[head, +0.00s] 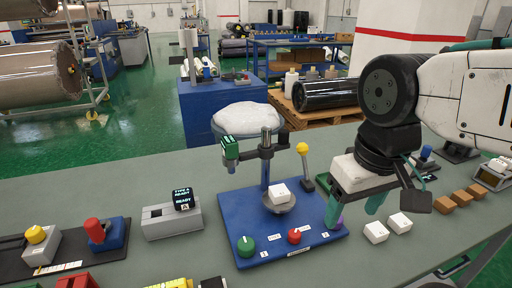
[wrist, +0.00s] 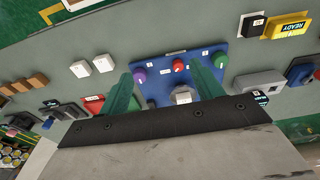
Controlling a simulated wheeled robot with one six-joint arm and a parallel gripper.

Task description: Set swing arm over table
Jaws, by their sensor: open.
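A blue fixture base (head: 235,212) stands on the bench, with an upright post (head: 266,160). A dark swing arm (head: 252,153) crosses the post near its top. Its green head (head: 230,149) is at the left end, left of the small round table (head: 283,207), not above it. A white block (head: 279,192) rests on that table; the block also shows in the wrist view (wrist: 183,94). My gripper (head: 354,212) is open and empty, pointing down at the base's right edge. In the wrist view its green fingers (wrist: 167,82) straddle part of the blue base. The swing arm is not clear there.
Green (head: 246,245) and red (head: 294,236) knobs sit on the base's front; a purple knob (head: 338,222) is partly hidden by my finger. A yellow-topped lever (head: 303,150) stands behind right. White blocks (head: 376,232) lie right. A display box (head: 172,220) stands left.

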